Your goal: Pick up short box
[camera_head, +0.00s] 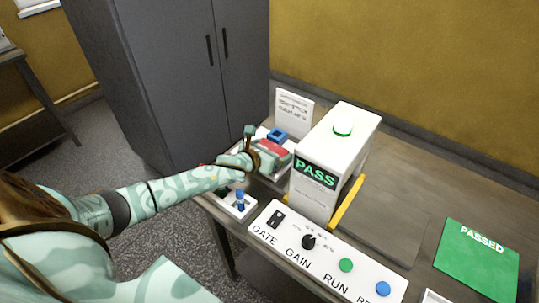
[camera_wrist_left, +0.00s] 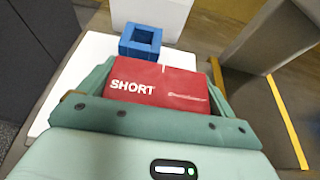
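The short box is red with white lettering "SHORT" in the left wrist view (camera_wrist_left: 165,82). In the head view its red top (camera_head: 273,149) shows beside the white machine. My left gripper (camera_head: 255,148) is at the box, with one finger on each side of it, as the left wrist view (camera_wrist_left: 160,85) also shows. The fingers are close to the box sides, but I cannot tell if they press on it. The box's lower part is hidden by the gripper, so its contact with the white tray is unclear. My right gripper is not in view.
A blue open square block (camera_head: 277,135) lies just behind the box on the white tray (camera_wrist_left: 85,60). The white machine with a "PASS" display (camera_head: 316,172) stands close on the right. A control panel (camera_head: 325,262) lies in front, and a green "PASSED" area (camera_head: 476,262) lies far right.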

